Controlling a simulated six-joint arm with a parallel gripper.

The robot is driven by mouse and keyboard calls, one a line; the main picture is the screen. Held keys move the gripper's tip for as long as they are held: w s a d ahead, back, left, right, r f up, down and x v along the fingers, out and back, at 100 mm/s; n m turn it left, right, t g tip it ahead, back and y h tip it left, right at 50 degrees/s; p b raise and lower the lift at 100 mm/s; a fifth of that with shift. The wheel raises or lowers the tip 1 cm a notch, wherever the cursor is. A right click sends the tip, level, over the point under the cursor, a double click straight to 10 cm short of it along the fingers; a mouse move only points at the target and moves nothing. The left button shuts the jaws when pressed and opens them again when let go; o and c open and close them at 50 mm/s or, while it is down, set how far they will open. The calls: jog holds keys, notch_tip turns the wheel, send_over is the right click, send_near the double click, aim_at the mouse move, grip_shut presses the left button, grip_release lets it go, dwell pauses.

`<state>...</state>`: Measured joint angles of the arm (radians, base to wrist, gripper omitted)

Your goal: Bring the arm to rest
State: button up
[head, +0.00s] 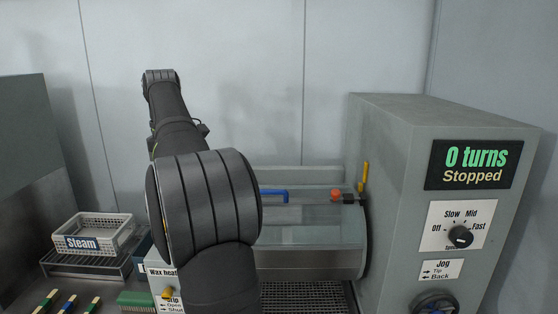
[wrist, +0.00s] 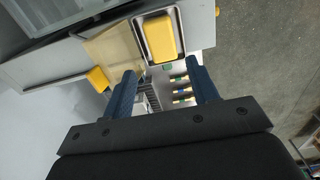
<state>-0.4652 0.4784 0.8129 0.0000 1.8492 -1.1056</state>
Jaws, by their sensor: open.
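My gripper (wrist: 162,74) shows in the wrist view as two dark blue fingers standing apart, with nothing held between them. It cannot be seen in the head view, where my dark arm stands in front of the press and rises toward the back wall. A yellow block in a shiny metal tray (wrist: 147,52) lies beyond the fingertips in the wrist view. It appears apart from the fingers.
In the head view, the grey machine cabinet (head: 400,180) stands at right; its display (head: 475,165) reads "0 turns Stopped". A clear cover (head: 310,222) with a blue handle (head: 275,193) lies beside my arm. A white "Steam" basket (head: 118,237) sits on a rack at left.

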notch_tip(320, 180, down, 11)
jog(key=shift+r, duration=0.1)
notch_tip(320, 180, up, 5)
jog(key=shift+d+f, duration=0.15)
jog(key=shift+f, duration=0.05)
jog(key=s+d+r, duration=0.1)
jog(key=d+r, duration=0.6)
jog(key=d, duration=0.5)
jog(key=s+a+f, duration=0.3)
jog(key=a, duration=0.5)
jog(key=s+a+f, duration=0.2)
jog(key=s+a, duration=0.2)
jog(key=a, duration=0.4)
jog(key=s+a+f, duration=0.3)
jog(key=a, duration=0.5)
jog(key=s+a+f+m, duration=0.1)
jog(key=s+a+f, duration=0.2)
jog(key=s+a, duration=0.4)
jog(key=s+a+f, duration=0.4)
jog(key=s+a, duration=0.4)
jog(key=s, duration=0.4)
jog(key=shift+s+m, duration=0.15)
jog(key=shift+m, duration=0.25)
